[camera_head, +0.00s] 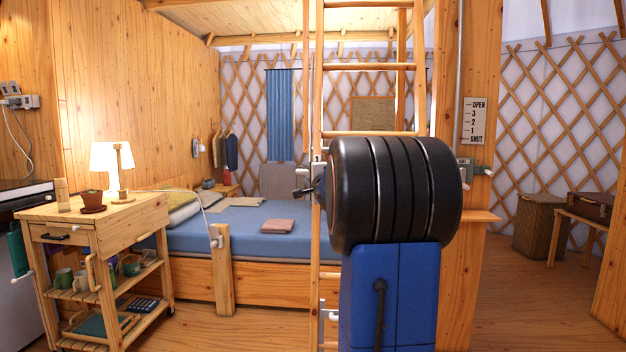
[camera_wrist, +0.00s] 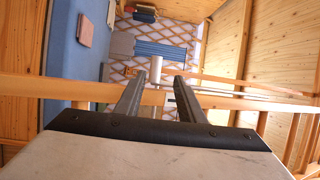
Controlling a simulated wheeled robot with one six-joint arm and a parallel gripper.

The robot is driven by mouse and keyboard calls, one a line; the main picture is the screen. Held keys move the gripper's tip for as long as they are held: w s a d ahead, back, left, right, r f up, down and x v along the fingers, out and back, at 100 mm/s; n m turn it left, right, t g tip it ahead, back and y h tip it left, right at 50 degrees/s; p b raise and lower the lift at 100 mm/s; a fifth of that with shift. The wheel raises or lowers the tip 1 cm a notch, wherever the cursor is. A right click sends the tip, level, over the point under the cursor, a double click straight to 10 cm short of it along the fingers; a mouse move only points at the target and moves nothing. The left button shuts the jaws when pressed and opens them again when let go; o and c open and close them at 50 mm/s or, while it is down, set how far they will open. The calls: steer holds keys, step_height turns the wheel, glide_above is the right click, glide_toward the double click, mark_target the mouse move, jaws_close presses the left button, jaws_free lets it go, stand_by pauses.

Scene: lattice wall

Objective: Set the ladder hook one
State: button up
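A wooden ladder (camera_head: 417,65) rises in the middle of the head view. A pale metal fitting (camera_head: 317,170) sits on its left upright, beside my gripper (camera_head: 303,191); a second white fitting (camera_head: 329,314) is lower down. I cannot tell which is the ladder hook one. In the wrist view my gripper (camera_wrist: 159,78) is open, its two fingers apart. A white knob (camera_wrist: 155,69) shows between the fingertips, in front of a wooden bar. I cannot tell whether the fingers touch it. My black and blue arm hides the ladder's lower right part.
A wooden post (camera_head: 470,250) bears a sign (camera_head: 474,121) reading OPEN, 3, 2, 1, SHUT and a green-and-white fitting (camera_head: 474,169). A blue bed (camera_head: 245,238) lies behind the ladder. A trolley (camera_head: 100,235) with a lamp stands at the left.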

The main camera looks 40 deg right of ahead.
steer(key=shift+v, duration=3)
